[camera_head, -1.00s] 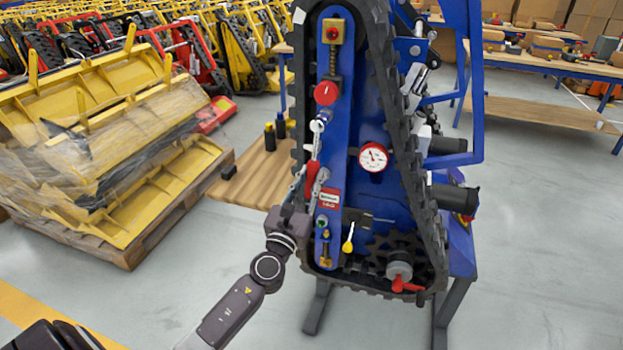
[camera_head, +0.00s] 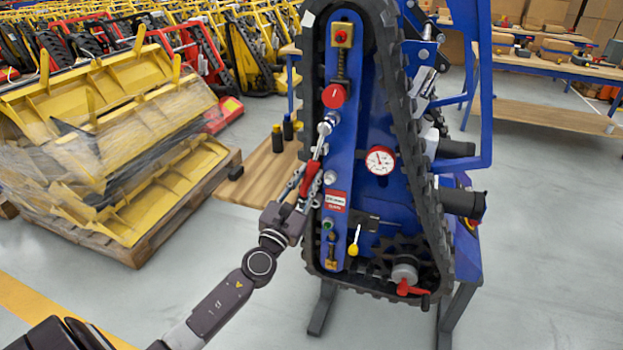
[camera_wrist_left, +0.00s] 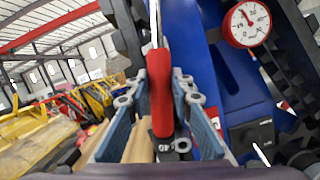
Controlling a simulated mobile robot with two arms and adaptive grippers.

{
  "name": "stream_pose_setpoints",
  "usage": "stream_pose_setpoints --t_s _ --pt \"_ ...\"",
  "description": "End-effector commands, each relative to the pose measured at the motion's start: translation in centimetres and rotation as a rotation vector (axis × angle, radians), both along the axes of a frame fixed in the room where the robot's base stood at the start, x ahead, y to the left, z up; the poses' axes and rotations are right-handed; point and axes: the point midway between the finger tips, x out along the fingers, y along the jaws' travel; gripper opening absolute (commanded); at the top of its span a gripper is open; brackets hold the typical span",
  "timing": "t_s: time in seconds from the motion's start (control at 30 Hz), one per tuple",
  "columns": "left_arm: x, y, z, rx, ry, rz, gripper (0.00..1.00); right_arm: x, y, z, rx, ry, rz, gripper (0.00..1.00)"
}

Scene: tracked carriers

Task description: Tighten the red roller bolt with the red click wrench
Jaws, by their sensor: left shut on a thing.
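My left gripper (camera_head: 297,197) is shut on the red handle of the click wrench (camera_head: 310,179). In the left wrist view the red handle (camera_wrist_left: 160,92) stands between the two fingers (camera_wrist_left: 158,125), its metal shaft running up out of frame. In the head view the wrench slants up and right, its silver head (camera_head: 325,127) at a silver bolt on the blue carrier plate (camera_head: 345,150). I cannot tell how fully the head sits on the bolt. A red round disc with a white mark (camera_head: 333,96) is just above it. My right gripper is not in view.
A black rubber track (camera_head: 405,110) surrounds the plate. A dial gauge (camera_head: 380,160) sits right of the wrench, also in the left wrist view (camera_wrist_left: 247,22).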

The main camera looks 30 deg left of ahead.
Motion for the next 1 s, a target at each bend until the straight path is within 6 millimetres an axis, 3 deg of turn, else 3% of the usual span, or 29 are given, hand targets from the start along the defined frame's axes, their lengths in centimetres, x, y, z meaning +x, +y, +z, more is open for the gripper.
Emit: stream_pose_setpoints --t_s 1.0 --pt "-0.4 1.8 0.7 0.136 0.029 0.005 0.00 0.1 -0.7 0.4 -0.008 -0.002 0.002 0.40"
